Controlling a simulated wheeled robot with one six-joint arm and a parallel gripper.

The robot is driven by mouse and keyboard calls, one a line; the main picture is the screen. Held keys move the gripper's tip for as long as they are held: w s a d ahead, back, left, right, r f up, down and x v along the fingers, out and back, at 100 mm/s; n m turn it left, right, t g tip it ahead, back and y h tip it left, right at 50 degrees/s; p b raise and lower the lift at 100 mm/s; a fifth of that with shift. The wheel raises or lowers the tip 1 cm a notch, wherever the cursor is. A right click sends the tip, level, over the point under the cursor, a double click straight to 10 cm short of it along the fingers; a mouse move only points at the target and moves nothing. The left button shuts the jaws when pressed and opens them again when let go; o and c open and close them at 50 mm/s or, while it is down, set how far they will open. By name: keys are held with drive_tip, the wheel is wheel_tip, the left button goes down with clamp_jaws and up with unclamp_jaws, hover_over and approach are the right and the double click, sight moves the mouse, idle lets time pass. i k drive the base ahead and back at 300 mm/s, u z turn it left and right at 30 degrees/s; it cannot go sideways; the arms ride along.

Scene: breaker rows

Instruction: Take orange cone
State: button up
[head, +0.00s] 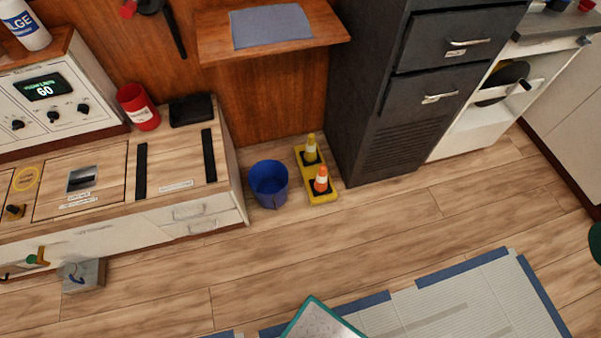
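The orange cone (321,180) has a pale band and a dark square base. It stands upright on the near end of a yellow tray (325,196) on the wooden floor. A yellow cone (311,150) with a pale band stands on the far end of the same tray. My gripper does not show in the head view.
A blue bucket (269,184) stands just left of the tray. A dark drawer cabinet (385,130) rises close on the right, and a wood-panelled wall is behind. The floor in front is clear down to a grey mat (440,305) and a teal-edged board (318,322).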

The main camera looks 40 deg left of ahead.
sight(321, 185)
drive_tip(key=u, duration=0.8)
drive_tip(key=i, duration=0.75)
drive_tip(key=u, duration=1.15)
drive_tip(key=i, duration=0.35)
drive_tip(key=u, duration=0.25)
